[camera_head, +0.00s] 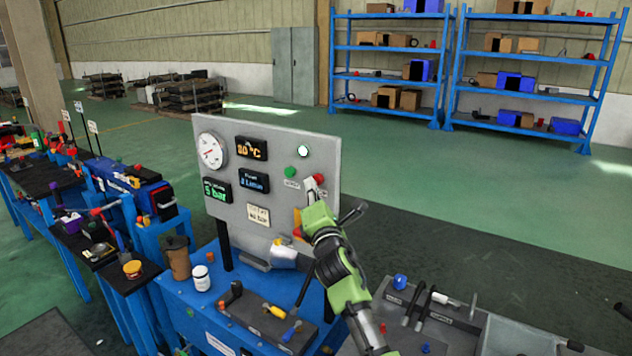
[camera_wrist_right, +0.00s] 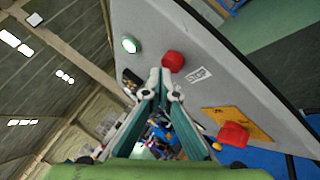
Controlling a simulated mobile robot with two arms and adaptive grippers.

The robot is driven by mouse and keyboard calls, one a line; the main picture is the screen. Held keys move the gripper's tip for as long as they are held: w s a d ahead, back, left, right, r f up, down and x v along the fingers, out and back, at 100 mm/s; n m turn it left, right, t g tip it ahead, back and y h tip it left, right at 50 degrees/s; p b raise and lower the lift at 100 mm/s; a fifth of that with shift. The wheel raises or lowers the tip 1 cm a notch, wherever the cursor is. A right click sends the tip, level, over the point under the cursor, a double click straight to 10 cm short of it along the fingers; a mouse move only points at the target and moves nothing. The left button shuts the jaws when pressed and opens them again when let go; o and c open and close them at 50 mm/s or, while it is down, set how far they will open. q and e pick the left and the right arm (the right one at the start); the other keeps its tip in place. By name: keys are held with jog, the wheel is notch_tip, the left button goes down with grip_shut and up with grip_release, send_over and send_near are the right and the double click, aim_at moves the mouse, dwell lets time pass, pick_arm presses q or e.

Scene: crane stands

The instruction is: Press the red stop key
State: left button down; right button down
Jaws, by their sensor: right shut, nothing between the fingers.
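The red stop key (camera_head: 319,178) is a round red button on the grey control panel (camera_head: 262,212), right of a green button (camera_head: 291,172). In the right wrist view the red key (camera_wrist_right: 173,61) sits beside a STOP label (camera_wrist_right: 198,75). My right gripper (camera_head: 312,190) is shut and empty, its tips at the panel just below the key. In the wrist view the tips (camera_wrist_right: 160,80) are right beside the key; I cannot tell whether they touch it. My left gripper is not in view.
A second red button on a yellow plate (camera_wrist_right: 233,134) is lower on the panel. The panel carries a dial gauge (camera_head: 211,150), lit displays and a white lamp (camera_head: 303,150). Below stand a brown cup (camera_head: 178,258) and a white jar (camera_head: 201,278). Tools lie on the benches.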

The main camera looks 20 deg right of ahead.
jog(key=shift+w+d, duration=0.35)
jog(key=shift+d, duration=0.1)
dwell(0.7)
jog(key=shift+a, duration=0.1)
jog(key=shift+s+a, duration=0.6)
jog(key=shift+a, duration=0.05)
jog(key=s+a, duration=0.1)
jog(key=a, duration=0.1)
jog(key=s+a, duration=0.2)
dwell(0.4)
dwell(0.6)
